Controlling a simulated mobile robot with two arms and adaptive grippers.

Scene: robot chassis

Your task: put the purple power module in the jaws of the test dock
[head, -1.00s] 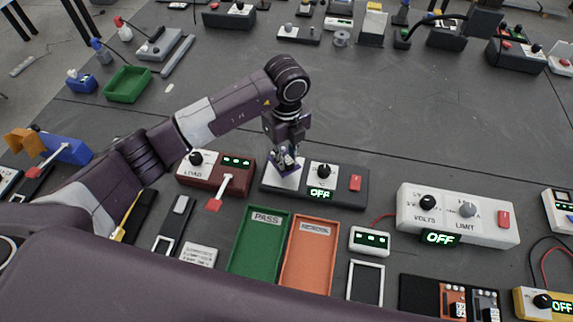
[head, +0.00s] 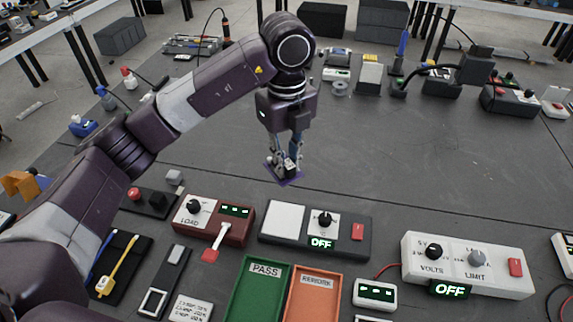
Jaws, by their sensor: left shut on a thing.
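My left gripper (head: 286,160) points down above the table near the middle of the head view. It is shut on the purple power module (head: 288,181), a small flat purple piece with grey and dark parts on top; the fingers hide part of it. The module hangs behind a dark box (head: 345,248) with a white plate, a knob, a lit OFF display and a red button; it is apart from that box. I cannot pick out the jaws of the test dock for certain in this view. My right gripper is not in view.
A red LOAD box (head: 190,228) stands left of the dark box. A green PASS tray (head: 244,300) and an orange REWORK tray (head: 312,305) lie in front. A white VOLTS and LIMIT supply (head: 505,275) stands at right. The table behind the module is clear.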

